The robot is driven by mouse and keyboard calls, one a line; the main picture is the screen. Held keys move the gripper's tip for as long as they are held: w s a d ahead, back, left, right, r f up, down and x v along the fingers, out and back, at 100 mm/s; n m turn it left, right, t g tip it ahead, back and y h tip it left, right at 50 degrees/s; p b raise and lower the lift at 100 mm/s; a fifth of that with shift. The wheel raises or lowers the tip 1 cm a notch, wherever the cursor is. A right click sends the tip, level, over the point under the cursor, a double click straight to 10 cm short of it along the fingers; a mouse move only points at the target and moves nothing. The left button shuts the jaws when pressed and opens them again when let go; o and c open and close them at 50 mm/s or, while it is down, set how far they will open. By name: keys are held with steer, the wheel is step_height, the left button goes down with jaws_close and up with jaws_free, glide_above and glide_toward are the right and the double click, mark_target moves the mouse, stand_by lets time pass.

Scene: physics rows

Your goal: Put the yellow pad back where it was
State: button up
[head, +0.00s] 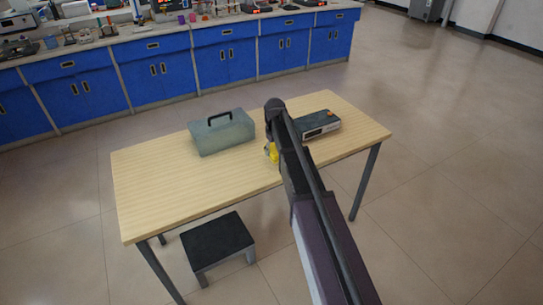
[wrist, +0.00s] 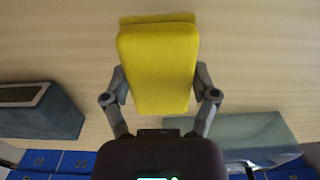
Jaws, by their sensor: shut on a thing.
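The yellow pad (wrist: 158,65) is a block with rounded corners, large in the middle of the wrist view. A darker yellow band shows along its upper end there. My gripper (wrist: 161,82) is shut on the pad, with one finger on each side. In the head view a small part of the yellow pad (head: 271,152) shows beside my arm, over the wooden table (head: 165,190). My arm hides the rest of it. I cannot tell whether the pad touches the table top.
A grey-green case with a black handle (head: 223,134) stands on the table left of my arm. A grey device with an orange spot (head: 319,126) is to the right. A dark stool (head: 217,246) stands by the table's front. The table's left part is clear.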

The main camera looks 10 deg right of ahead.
mark_target(274, 154)
steer(key=shift+w, duration=0.6)
steer(key=shift+w+f+b, duration=0.1)
steer(key=shift+f+b, duration=0.25)
steer(key=shift+b, duration=0.05)
step_height(274, 154, down, 3)
steer(key=b, duration=0.3)
steer(key=shift+f, duration=0.1)
steer(key=o, duration=0.9)
steer(key=shift+c, duration=0.2)
steer(key=shift+r, duration=0.25)
step_height(274, 154, up, 12)
steer(key=p, duration=1.2)
steer(key=shift+f, duration=0.1)
